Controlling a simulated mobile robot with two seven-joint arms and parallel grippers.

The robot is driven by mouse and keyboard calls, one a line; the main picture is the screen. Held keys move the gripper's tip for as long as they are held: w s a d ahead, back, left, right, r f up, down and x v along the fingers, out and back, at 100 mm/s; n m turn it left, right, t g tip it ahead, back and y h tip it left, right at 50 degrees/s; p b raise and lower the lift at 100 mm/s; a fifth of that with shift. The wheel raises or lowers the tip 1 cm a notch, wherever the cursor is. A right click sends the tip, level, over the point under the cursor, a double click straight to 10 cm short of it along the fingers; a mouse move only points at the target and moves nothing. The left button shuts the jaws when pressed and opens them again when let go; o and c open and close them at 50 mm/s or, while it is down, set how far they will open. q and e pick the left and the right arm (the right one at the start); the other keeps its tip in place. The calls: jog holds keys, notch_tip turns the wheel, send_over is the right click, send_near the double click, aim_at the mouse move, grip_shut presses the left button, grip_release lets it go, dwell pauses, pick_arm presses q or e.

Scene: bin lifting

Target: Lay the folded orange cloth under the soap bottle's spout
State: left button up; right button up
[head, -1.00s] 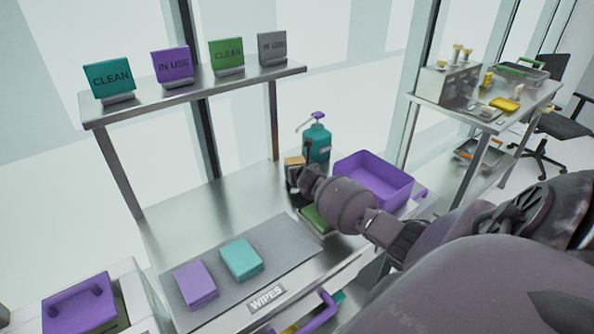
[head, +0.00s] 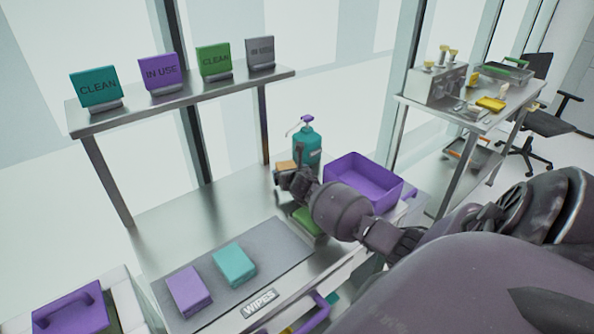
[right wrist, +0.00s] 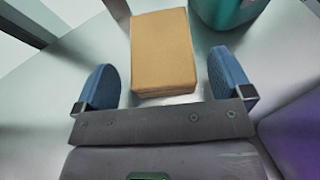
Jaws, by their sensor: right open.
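The folded orange cloth (head: 286,165) lies on the steel counter, just left of the teal soap bottle (head: 307,147). The bottle stands upright, with its purple pump spout pointing left; in the head view the cloth appears below the spout tip. My right gripper (head: 287,173) is at the near side of the cloth and partly covers it. In the right wrist view, the gripper (right wrist: 164,88) is open, its blue fingers apart on either side of the cloth's near end; the cloth (right wrist: 164,50) lies flat beyond, apart from both fingers. The bottle (right wrist: 228,10) shows at top right. My left gripper is not in view.
A purple bin (head: 364,180) stands right of my right gripper. A green cloth (head: 306,222) is partly hidden under my arm. Purple (head: 188,290) and teal (head: 234,265) cloths lie on a grey mat (head: 215,290). A shelf with signs (head: 185,96) stands behind.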

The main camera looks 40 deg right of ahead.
jog(key=p+v, duration=0.1)
jog(key=v, duration=0.9)
jog(key=shift+f, duration=0.1)
dwell(0.4)
